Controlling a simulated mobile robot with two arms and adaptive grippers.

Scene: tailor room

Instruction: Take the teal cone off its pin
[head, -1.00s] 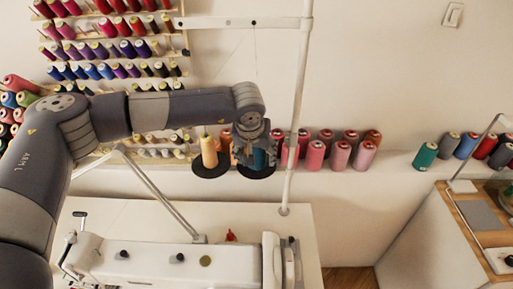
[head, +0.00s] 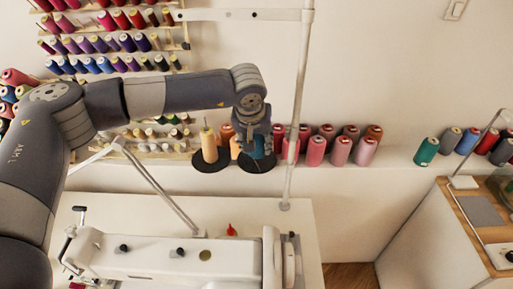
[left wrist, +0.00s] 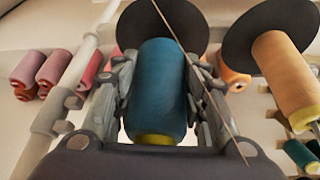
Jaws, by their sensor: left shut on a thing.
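The teal cone (left wrist: 158,90) stands between the two fingers of my left gripper (left wrist: 160,100), which is shut on it. The fingers touch its sides. Behind it in the left wrist view is a dark round disc (left wrist: 190,28). In the head view my left gripper (head: 255,140) hangs over the right-hand black disc (head: 258,165) and hides most of the teal cone (head: 257,149). The pin is hidden, so I cannot tell whether the cone is still around it. My right gripper is in neither view.
A yellow-orange cone (head: 209,145) stands on the disc just left. A white upright pole (head: 295,110) is close on the right. Pink and red cones (head: 340,151) line the ledge behind. A white sewing machine (head: 175,258) is below.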

